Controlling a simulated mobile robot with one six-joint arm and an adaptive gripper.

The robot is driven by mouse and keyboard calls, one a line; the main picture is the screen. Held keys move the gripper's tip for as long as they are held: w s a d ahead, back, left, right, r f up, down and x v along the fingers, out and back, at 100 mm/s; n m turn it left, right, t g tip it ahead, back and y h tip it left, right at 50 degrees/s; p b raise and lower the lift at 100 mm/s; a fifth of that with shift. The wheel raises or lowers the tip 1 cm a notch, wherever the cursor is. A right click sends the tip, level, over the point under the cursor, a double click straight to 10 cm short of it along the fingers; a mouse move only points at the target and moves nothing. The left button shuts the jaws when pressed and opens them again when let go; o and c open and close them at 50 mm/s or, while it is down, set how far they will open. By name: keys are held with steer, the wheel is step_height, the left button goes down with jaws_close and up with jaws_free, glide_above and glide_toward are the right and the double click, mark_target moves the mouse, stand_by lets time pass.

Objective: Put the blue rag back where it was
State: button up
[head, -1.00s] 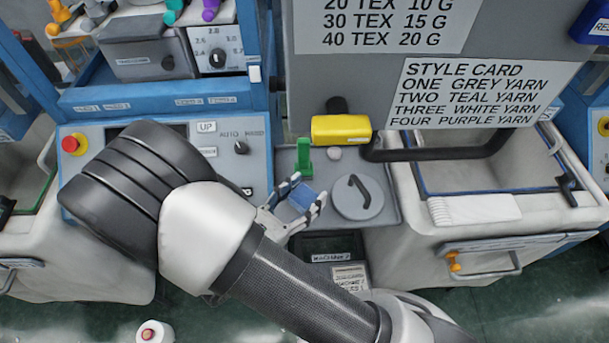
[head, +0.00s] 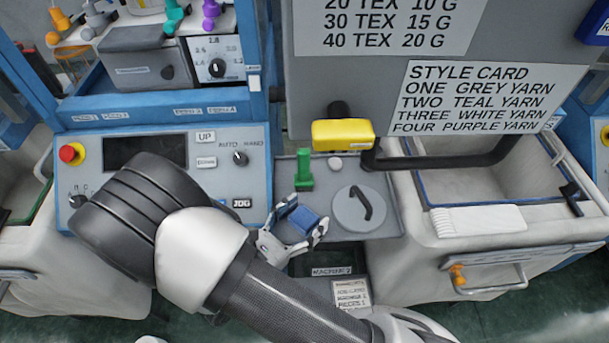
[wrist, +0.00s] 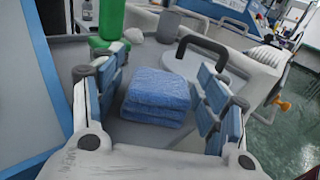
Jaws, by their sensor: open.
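The blue rag (head: 304,220) is a small folded stack lying on the grey tray (head: 392,224). It also shows in the wrist view (wrist: 157,96), between the fingers, with a visible gap on both sides. My gripper (head: 304,216) is open around the rag, its fingertips pointing toward the tray's back. In the wrist view my gripper (wrist: 160,98) has its blue-padded fingers spread left and right of the rag. The rag's underside is hidden.
A green upright object (head: 303,170) stands just behind the rag. A grey round lid with a dark handle (head: 360,208) lies to its right. A yellow box (head: 342,134) hangs above the tray's back. A control panel (head: 165,165) is at the left.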

steer(key=shift+r, duration=0.1)
steer(key=shift+s+a+r, duration=0.1)
steer(key=shift+r, duration=0.1)
steer(key=p+v, duration=0.2)
steer(key=v, duration=0.9)
steer(key=shift+s+a+p, duration=0.2)
steer(key=shift+a+p, duration=0.1)
